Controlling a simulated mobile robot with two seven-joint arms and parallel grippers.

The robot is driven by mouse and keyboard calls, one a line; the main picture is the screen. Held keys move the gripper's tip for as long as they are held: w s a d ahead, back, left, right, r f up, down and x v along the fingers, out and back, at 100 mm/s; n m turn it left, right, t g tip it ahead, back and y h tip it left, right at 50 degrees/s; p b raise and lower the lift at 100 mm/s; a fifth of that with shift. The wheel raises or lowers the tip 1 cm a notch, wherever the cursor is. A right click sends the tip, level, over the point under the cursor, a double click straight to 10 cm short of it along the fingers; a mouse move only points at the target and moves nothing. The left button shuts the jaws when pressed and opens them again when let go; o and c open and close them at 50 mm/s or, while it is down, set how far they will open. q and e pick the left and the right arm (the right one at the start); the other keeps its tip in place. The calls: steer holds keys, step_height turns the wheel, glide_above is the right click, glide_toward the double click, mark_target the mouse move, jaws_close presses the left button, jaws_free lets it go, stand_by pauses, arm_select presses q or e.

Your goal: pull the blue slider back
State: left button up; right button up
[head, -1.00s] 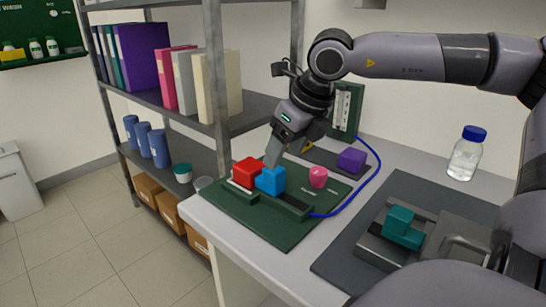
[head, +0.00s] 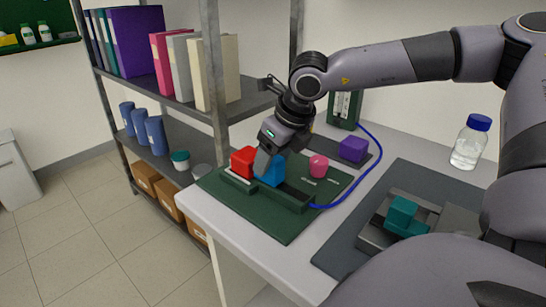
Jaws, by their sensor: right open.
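The blue slider (head: 274,174) sits on its dark green rail on the green board (head: 265,218), right of a red block (head: 243,161). My right gripper (head: 263,166) reaches down from above at the red and blue blocks. It is open, with a grey finger in front of the blue slider's left part, beside the red block. The other finger is hidden, and I cannot tell whether the visible finger touches either block. My left gripper is not in view.
A pink knob (head: 318,166) and a purple block (head: 353,149) stand behind the rail. A blue tube (head: 368,175) curves along the board's right. A teal-handled device (head: 402,214) and a bottle (head: 470,143) are at the right. A shelf post (head: 213,80) stands close at the left.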

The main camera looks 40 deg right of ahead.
mark_target(280, 180)
steer(key=shift+w+f, duration=0.1)
steer(key=shift+f, duration=0.15)
jaws_close()
steer(key=shift+s+d+b, duration=0.2)
steer(key=shift+s+b, duration=0.35)
steer(key=shift+s, duration=1.25)
jaws_free()
steer(key=shift+s, duration=0.15)
